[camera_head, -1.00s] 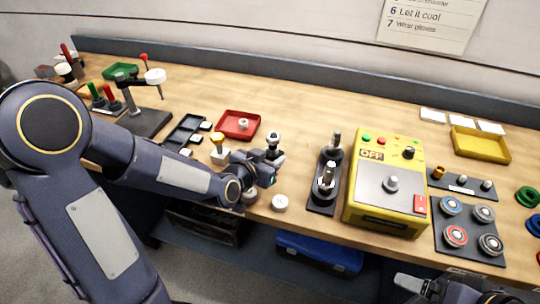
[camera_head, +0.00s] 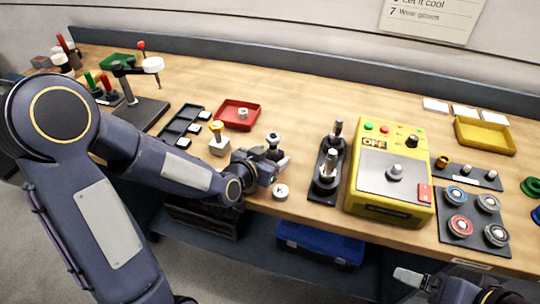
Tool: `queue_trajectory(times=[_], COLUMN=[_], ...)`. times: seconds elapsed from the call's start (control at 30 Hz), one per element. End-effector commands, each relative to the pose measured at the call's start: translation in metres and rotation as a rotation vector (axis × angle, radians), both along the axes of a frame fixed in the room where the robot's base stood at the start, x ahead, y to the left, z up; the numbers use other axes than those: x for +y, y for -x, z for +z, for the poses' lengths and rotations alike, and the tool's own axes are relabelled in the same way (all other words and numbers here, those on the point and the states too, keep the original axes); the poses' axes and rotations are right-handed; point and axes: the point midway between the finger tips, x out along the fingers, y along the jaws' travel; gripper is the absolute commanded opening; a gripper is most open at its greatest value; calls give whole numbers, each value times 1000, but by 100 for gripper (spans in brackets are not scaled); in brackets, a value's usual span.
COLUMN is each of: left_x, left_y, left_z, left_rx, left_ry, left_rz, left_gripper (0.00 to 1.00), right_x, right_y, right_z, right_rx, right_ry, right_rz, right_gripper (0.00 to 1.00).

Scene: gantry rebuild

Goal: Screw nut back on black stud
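A black plate (camera_head: 323,191) right of centre carries two upright dark posts with grey metal tops, a near one (camera_head: 328,172) and a far one (camera_head: 337,130). I cannot tell which is the black stud, or whether a nut sits on either. A small grey nut-like piece (camera_head: 242,113) lies in the red tray (camera_head: 226,121). My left gripper (camera_head: 279,163) is low over the front of the bench, left of the plate, beside a small dark-and-white upright piece (camera_head: 273,140). Its fingers are too small and dark to read. My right gripper (camera_head: 408,278) is at the bottom right, partly cut off.
A yellow box (camera_head: 372,196) marked OFF stands right of the plate. A white round piece (camera_head: 280,191) lies near the front edge by my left gripper. Bench behind the plate is clear.

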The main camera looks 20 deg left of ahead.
Motion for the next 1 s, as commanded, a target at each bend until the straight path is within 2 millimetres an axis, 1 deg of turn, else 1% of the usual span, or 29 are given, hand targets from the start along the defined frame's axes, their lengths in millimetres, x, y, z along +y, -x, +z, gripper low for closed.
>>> queue_trajectory(times=[0.17,0.3,0.37,0.6,0.7,0.83,1.0], left_x=[0,2,4,14,18,20,21], left_y=[1,5,11,46,57,66,70], left_z=[-2,1,3,19,25,28,29], left_rx=[6,4,3,-1,-1,0,3], left_ry=[0,0,0,-2,-1,-1,1], left_rz=[0,0,0,2,1,1,2], left_gripper=[65,65,65,65,65,65,65], right_x=[0,0,0,0,0,0,0], right_y=[0,0,0,0,0,0,0], right_z=[0,-1,-2,-5,-5,-5,-5], right_rx=[0,0,0,0,0,0,0], right_ry=[0,0,0,0,0,0,0], right_rz=[0,0,0,0,0,0,0], right_gripper=[91,91,91,91,91,91,91])
